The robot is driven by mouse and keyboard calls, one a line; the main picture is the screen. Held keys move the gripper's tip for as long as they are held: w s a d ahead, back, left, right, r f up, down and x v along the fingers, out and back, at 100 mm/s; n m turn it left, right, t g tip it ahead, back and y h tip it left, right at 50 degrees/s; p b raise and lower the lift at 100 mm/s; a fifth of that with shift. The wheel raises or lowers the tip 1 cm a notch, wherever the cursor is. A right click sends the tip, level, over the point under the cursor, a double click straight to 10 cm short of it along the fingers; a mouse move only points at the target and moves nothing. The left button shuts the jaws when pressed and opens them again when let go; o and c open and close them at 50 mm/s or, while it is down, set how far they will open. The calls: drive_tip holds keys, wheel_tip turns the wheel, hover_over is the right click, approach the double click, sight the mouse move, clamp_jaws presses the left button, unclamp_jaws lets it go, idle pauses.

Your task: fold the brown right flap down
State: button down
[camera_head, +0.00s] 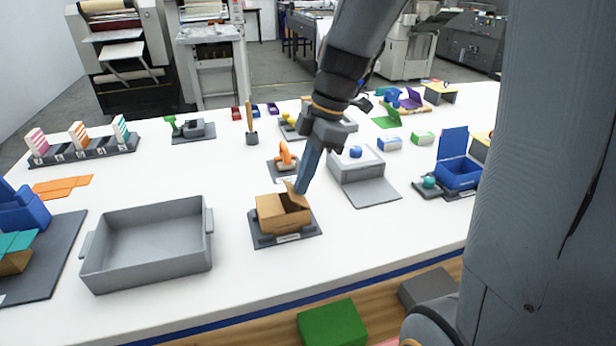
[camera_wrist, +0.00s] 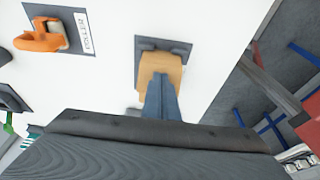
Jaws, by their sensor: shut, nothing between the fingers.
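A small brown cardboard box (camera_head: 275,218) sits on a dark grey base plate (camera_head: 261,240) near the front middle of the white table. Part of its top is open, and a brown flap (camera_head: 294,187) stands up at its far right side. My gripper (camera_head: 302,189) is shut and empty, its blue fingers pointing down at the box's right side beside this flap. I cannot tell whether they touch it. In the wrist view, the fingers (camera_wrist: 162,100) lie over the brown box (camera_wrist: 160,66) and hide part of it.
A grey tray (camera_head: 150,278) stands left of the box. A grey open box (camera_head: 368,190) with a lowered front lies to the right. An orange clamp-like item (camera_head: 287,154) stands just behind. Bare white table lies between the tray and the box.

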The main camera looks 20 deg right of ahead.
drive_tip(key=shift+a+f, duration=0.15)
drive_tip(key=shift+a, duration=0.1)
idle(0.4)
drive_tip(key=shift+a+f+b, duration=0.3)
drive_tip(key=shift+a+f, duration=0.05)
drive_tip(key=shift+a, duration=0.05)
drive_tip(key=shift+f, duration=0.1)
idle(0.3)
drive_tip(key=shift+a+f, duration=0.1)
idle(0.6)
wheel_tip(320, 180, up, 10)
drive_tip(key=p, duration=0.6)
drive_tip(key=shift+p, duration=0.4)
idle(0.6)
